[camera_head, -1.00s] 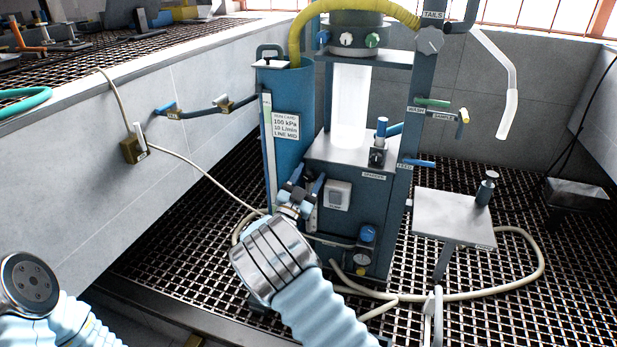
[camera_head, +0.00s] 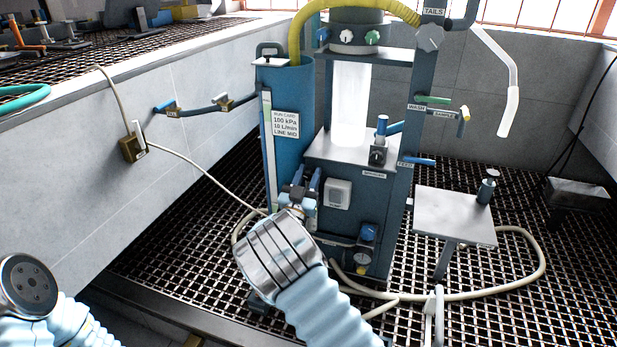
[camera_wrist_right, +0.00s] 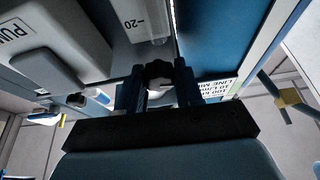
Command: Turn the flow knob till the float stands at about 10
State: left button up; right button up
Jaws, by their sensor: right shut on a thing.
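My right gripper (camera_head: 304,187) is at the front of the dark blue flotation machine, left of the pump switch. In the right wrist view its two fingers (camera_wrist_right: 158,88) are closed around a small black knob (camera_wrist_right: 158,70), the flow knob. Just beyond the knob is the end of a clear flow tube (camera_wrist_right: 148,22) with a "20" mark beside it. I cannot make out the float or its height in either view. In the head view my gripper and wrist hide the knob and much of the tube. My left arm shows at the lower left, its gripper out of sight.
A run card (camera_head: 285,124) on the blue cylinder (camera_head: 297,82) reads 100 kPa, 10 L/min, LINE MID. The pump switch (camera_head: 338,194) sits close right of my gripper. A blue knob with a gauge (camera_head: 361,260) is lower right. A pale hose (camera_head: 195,166) runs behind my wrist.

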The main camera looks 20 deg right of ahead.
jog(key=n+t+y, duration=0.1)
jog(key=n+y, duration=0.1)
jog(key=n, duration=0.2)
jog(key=n+y, duration=0.2)
jog(key=n, duration=0.2)
jog(key=shift+t, duration=0.4)
jog(key=n+y, duration=0.1)
jog(key=n, duration=0.2)
jog(key=n+y+p, duration=0.1)
jog(key=n+y, duration=0.1)
jog(key=n, duration=0.2)
jog(key=shift+a+n+p, duration=0.1)
jog(key=shift+n+p, duration=0.2)
jog(key=shift+y, duration=0.3)
jog(key=o, duration=1)
jog(key=shift+f, duration=0.1)
